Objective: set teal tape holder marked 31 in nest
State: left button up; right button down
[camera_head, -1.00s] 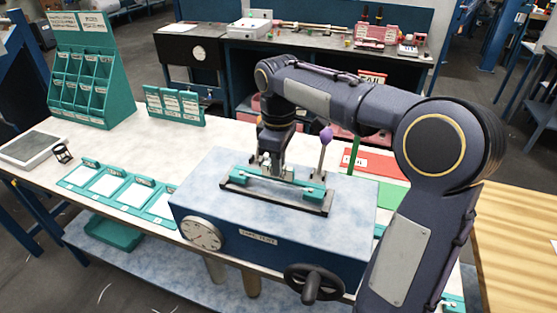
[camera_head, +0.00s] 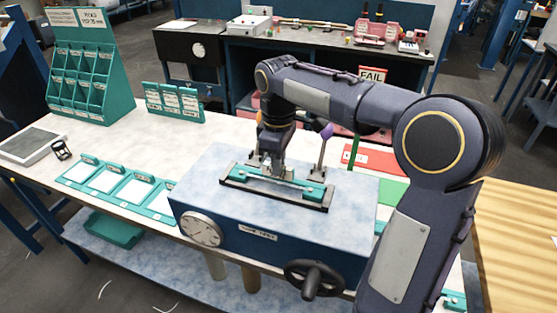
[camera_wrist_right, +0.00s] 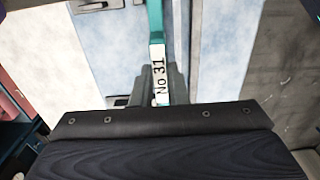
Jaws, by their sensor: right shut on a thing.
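The teal tape holder (camera_head: 312,189) is a long bar lying along the dark nest (camera_head: 322,207) on top of the blue test box. In the right wrist view its white label reads "No 31" (camera_wrist_right: 159,76). My right gripper (camera_head: 274,170) reaches down from above and is shut on the middle of the holder. The holder lies within the nest's outline, but I cannot tell whether it is fully seated. The fingers hide its middle in the head view. My left gripper is not in view.
The test box has a dial (camera_head: 201,230) and a handwheel (camera_head: 311,279) in front. A purple-knobbed lever (camera_head: 326,133) stands behind the nest. Teal trays (camera_head: 125,188) lie to the left, with a teal rack (camera_head: 88,85) behind. A red FAIL area (camera_head: 375,159) is behind right.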

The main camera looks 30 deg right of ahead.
jog(key=c, duration=1.3)
grip_release()
jog(key=shift+f, duration=0.1)
jog(key=shift+c, duration=0.2)
jog(key=shift+r, duration=3.9)
